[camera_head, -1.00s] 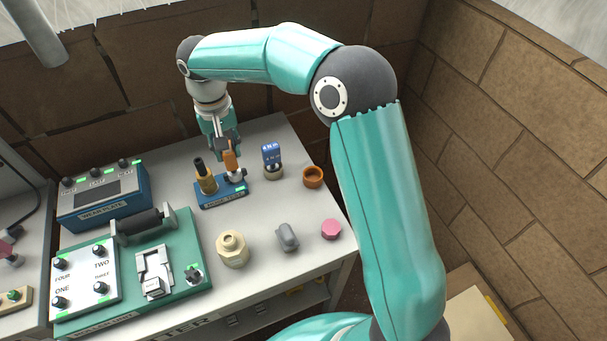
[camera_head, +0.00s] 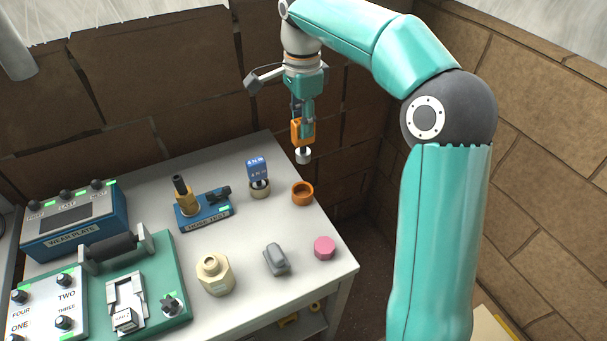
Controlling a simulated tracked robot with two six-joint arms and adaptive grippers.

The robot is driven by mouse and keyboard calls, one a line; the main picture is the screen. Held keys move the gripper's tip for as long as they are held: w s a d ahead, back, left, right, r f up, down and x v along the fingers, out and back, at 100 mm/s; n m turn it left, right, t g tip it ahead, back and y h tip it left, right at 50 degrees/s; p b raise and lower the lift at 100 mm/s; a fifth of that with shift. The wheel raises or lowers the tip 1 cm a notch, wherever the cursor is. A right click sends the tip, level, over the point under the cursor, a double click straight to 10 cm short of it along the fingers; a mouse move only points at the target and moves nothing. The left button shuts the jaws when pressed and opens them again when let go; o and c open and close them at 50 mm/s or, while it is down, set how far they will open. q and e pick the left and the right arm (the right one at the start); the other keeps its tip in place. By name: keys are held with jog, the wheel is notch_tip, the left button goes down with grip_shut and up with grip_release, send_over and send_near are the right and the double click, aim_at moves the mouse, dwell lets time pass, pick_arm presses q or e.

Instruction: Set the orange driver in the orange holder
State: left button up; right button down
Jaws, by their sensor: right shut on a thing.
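The orange driver (camera_head: 301,134) hangs upright in my right gripper (camera_head: 302,120), which is shut on it. Its lower end is a pale, rounded tip. The driver is in the air, above and behind the orange holder as the picture shows it, apart from it. The orange holder (camera_head: 302,194) is a small open ring on the right part of the grey table, and it looks empty. My left gripper is not in view.
A blue driver (camera_head: 257,170) stands in a beige holder left of the orange one. A blue tester (camera_head: 204,211) with a dark-topped brass post is further left. A pink plug (camera_head: 324,248), grey plug (camera_head: 276,260) and beige nut (camera_head: 215,274) lie in front. The brick wall is close behind.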

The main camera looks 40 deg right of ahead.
notch_tip(320, 180, down, 8)
jog(key=shift+f, duration=0.1)
notch_tip(320, 180, down, 5)
jog(key=shift+f, duration=0.2)
jog(key=c, duration=0.9)
grip_release()
notch_tip(320, 180, up, 12)
send_over(303, 152)
jog(key=shift+w+d, duration=0.25)
jog(key=shift+w, duration=0.1)
